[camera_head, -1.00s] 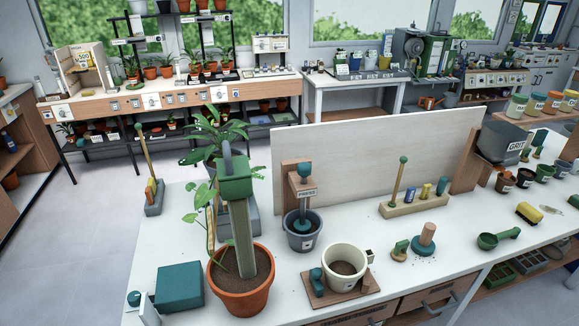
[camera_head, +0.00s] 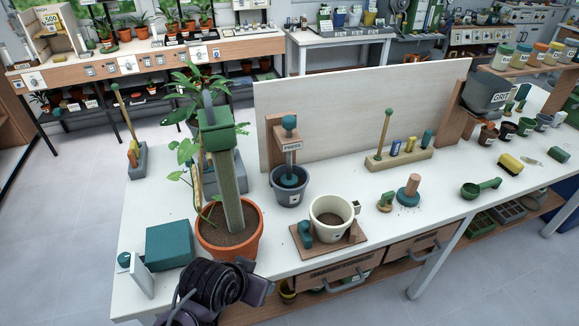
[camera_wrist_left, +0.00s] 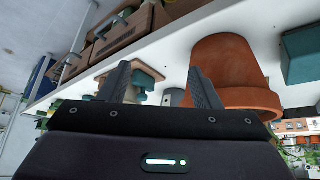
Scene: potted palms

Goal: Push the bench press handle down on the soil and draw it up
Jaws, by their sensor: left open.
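The bench press has a wooden post with a PRESS label (camera_head: 292,146) and a round teal handle knob (camera_head: 289,122) on top. Its shaft goes down to a teal disc (camera_head: 289,182) inside a grey pot (camera_head: 290,192); the soil in this pot is hidden. My left gripper's two fingers are spread and empty in the left wrist view (camera_wrist_left: 160,88). In the head view my left arm is at the bottom edge, in front of the orange pot and well short of the press. My right gripper is not in view.
A tall plant in an orange pot (camera_head: 230,242) and a teal box (camera_head: 175,245) stand at the front left. A cream pot (camera_head: 331,220) on a wooden base stands in front of the press. A pale board (camera_head: 360,110) rises behind it.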

